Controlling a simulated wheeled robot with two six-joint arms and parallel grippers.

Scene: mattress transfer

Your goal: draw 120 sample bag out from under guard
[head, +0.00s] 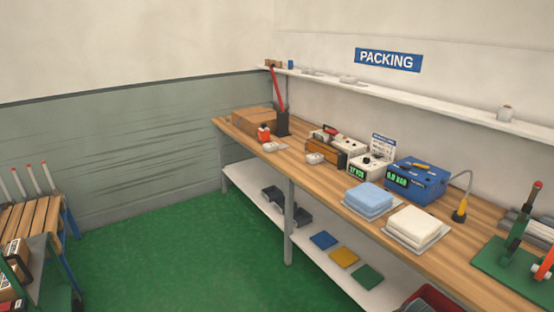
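I cannot pick out a bag marked 120 or a guard with certainty. A blue folded stack (370,198) and a white folded stack (413,225) lie on thin pale trays on the workbench (336,193). Behind them stand a blue device (418,180) with a green-lit display and a smaller white device (369,167) with a similar display. At the right edge a green base (508,268) carries an upright green lever and an orange-red part, cut off by the frame. Neither of my grippers shows.
A cardboard box (253,120) stands at the bench's far end. A lower shelf (310,231) holds blue, yellow and green flat pieces. A slatted rack (30,214) stands at the left. The green floor (160,260) between is clear. A PACKING sign (388,60) hangs above.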

